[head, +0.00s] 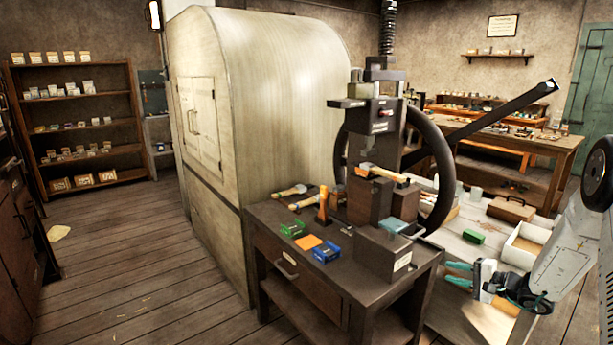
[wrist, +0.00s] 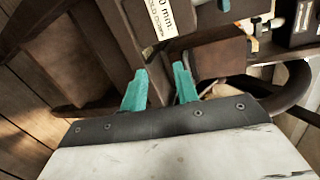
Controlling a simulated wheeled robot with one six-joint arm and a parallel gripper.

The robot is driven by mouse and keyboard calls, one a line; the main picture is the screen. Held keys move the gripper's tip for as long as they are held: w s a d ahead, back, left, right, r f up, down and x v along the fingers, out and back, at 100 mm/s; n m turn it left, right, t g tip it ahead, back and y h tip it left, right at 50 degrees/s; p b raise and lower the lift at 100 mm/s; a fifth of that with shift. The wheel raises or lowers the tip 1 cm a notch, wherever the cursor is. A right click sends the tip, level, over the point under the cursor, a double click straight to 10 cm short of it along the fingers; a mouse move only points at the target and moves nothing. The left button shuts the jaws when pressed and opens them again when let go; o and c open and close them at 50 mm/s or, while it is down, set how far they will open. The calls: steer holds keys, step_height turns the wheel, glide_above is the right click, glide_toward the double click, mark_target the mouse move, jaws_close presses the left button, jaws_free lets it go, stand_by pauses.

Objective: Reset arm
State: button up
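My gripper (head: 458,274) is at the lower right in the head view, beside the right side of the dark press stand (head: 330,268). Its two teal fingers are apart with nothing between them; they also show apart in the wrist view (wrist: 160,86). The dark press (head: 384,110) stands on the stand, with its large black handwheel (head: 442,165) on the right side. A long dark bar (head: 500,112) slants up to the right near the wheel. In the wrist view, a dark block with a white label (wrist: 165,16) is just beyond the fingers.
The stand holds a green box (head: 293,229), an orange block (head: 307,241), a blue box (head: 327,254) and wooden-handled tools. A pale bench beside my gripper carries an open white box (head: 525,245) and a brown case (head: 511,208).

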steer(key=s+a+r+n+g, duration=0.2)
steer(key=s+a+r+g, duration=0.45)
steer(key=s, duration=0.45)
steer(key=s+a+r+n+g, duration=0.3)
steer(key=s+a+r+g, duration=0.2)
steer(key=s+a, duration=0.4)
steer(key=s+a+r+n+t+h, duration=0.1)
steer(key=s+r+n+h, duration=0.2)
steer(key=s, duration=0.9)
steer(key=s+a+r+n+h, duration=0.1)
steer(key=s+r+n+h, duration=0.2)
steer(key=s+r+h, duration=0.4)
steer(key=s+r, duration=0.3)
steer(key=s, duration=0.2)
steer(key=shift+r+t, duration=0.35)
steer(key=shift+r, duration=0.05)
